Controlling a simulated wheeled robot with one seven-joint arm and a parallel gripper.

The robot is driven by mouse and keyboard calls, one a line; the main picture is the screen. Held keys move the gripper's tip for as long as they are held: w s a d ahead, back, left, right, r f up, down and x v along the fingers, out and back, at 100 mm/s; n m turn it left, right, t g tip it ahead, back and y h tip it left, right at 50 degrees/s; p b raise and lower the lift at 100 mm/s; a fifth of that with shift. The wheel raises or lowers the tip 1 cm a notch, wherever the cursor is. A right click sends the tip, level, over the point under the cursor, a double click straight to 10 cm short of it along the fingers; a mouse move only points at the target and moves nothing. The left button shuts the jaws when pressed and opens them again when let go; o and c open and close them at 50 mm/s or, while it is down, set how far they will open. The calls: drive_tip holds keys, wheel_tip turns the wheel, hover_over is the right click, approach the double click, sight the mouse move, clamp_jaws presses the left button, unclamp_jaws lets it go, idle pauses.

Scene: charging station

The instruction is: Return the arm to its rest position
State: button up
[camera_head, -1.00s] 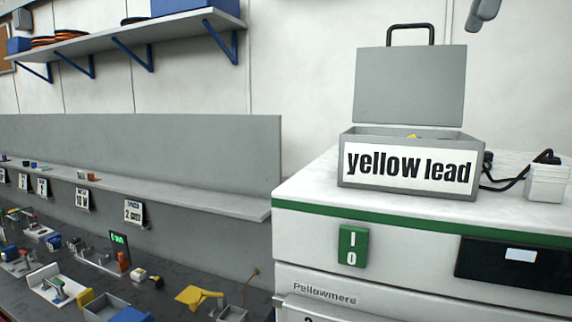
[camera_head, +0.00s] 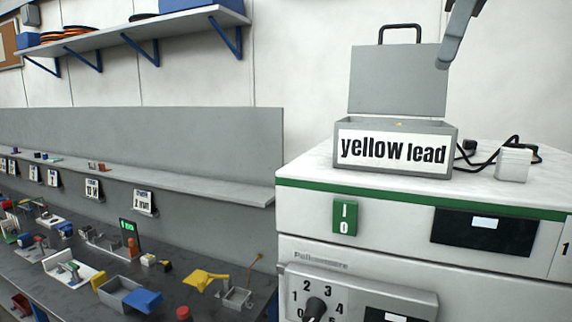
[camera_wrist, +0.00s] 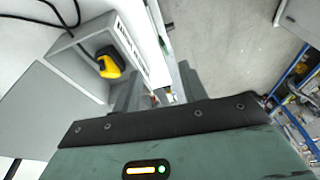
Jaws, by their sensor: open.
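My gripper (camera_wrist: 160,88) shows in the wrist view with its two dark fingers apart and nothing seen between them. In the head view a grey part of my arm (camera_head: 458,35) hangs in at the top right, above and right of the open box; the rest is out of frame. The grey box (camera_head: 343,128) labelled "yellow lead" stands on the white cabinet with its lid up. A yellow and black plug (camera_wrist: 110,63) lies inside the box, left of my fingers in the wrist view. Only a speck of yellow shows in the head view.
The white cabinet (camera_head: 310,215) carries a dial (camera_head: 316,308) and a green switch plate (camera_head: 345,217). A black cable and white adapter (camera_head: 513,165) lie right of the box. A cluttered workbench (camera_head: 60,285) and a wall shelf (camera_head: 180,25) are at left.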

drive_tip(key=s+a+f+m, duration=0.1)
drive_tip(key=a+f, duration=0.2)
drive_tip(key=f, duration=0.4)
drive_tip(key=s+a+f+m+g, duration=0.1)
drive_tip(key=s+a+f, duration=0.15)
drive_tip(key=f, duration=0.45)
drive_tip(key=s+a+f+m, duration=0.1)
drive_tip(key=a+f, duration=0.3)
drive_tip(key=f, duration=0.3)
drive_tip(key=s+d+f+m+h, duration=0.2)
drive_tip(key=s+f, duration=1.3)
drive_tip(key=f, duration=0.4)
wheel_tip(320, 180, down, 20)
drive_tip(key=b, duration=2)
drive_tip(key=shift+w+d, duration=0.2)
drive_tip(key=shift+d, duration=0.05)
drive_tip(key=shift+o, duration=0.5)
drive_tip(key=shift+f, duration=0.1)
